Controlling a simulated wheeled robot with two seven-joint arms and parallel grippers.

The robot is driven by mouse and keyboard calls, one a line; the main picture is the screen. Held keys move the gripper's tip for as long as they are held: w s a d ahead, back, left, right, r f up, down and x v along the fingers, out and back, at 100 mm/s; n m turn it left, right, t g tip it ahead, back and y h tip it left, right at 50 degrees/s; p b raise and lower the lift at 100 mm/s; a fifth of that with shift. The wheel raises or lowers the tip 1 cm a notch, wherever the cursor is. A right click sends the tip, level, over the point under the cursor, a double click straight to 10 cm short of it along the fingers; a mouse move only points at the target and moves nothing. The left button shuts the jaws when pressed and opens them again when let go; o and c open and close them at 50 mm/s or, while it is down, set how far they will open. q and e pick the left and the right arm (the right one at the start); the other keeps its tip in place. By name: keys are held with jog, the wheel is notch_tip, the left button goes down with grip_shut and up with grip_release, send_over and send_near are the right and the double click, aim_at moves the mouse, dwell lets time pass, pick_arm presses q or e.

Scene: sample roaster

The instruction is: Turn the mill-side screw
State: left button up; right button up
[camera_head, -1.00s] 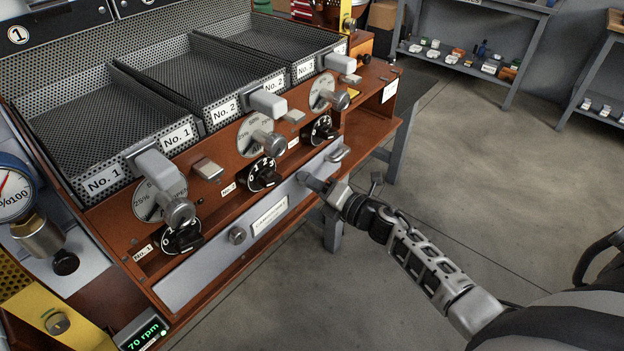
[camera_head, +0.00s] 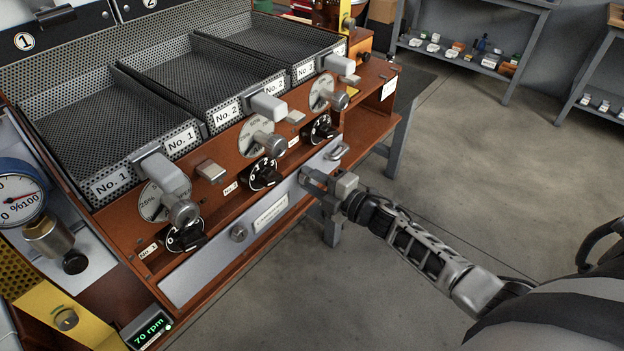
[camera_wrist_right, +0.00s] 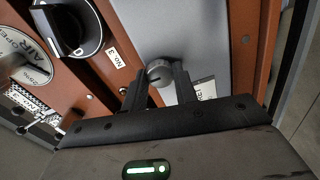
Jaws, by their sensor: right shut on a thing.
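The grey front panel (camera_head: 200,270) runs along the bottom of the brown cabinet. My right gripper (camera_head: 309,178) is at the panel's right end, below the No. 3 dial. In the right wrist view its two black fingers (camera_wrist_right: 158,84) are shut on a round grey screw (camera_wrist_right: 158,72), one on each side. The fingers hide this screw in the head view. Another round screw (camera_head: 239,232) is free nearer the panel's left end. My left gripper is not in view.
Black numbered dials (camera_head: 263,173) and grey lever handles (camera_head: 268,106) stick out above the panel. A small metal handle (camera_head: 338,151) is just beyond the gripper. Open floor (camera_head: 480,190) lies to the right, with shelves (camera_head: 470,60) at the back.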

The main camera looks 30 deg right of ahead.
dwell(0.4)
jog(key=o, duration=1)
jog(key=shift+c, duration=0.2)
jog(key=shift+s+d, duration=0.1)
jog(key=v, duration=1.5)
jog(key=shift+s+d+b, duration=0.15)
jog(key=shift+s+b, duration=0.2)
jog(key=shift+b, duration=0.05)
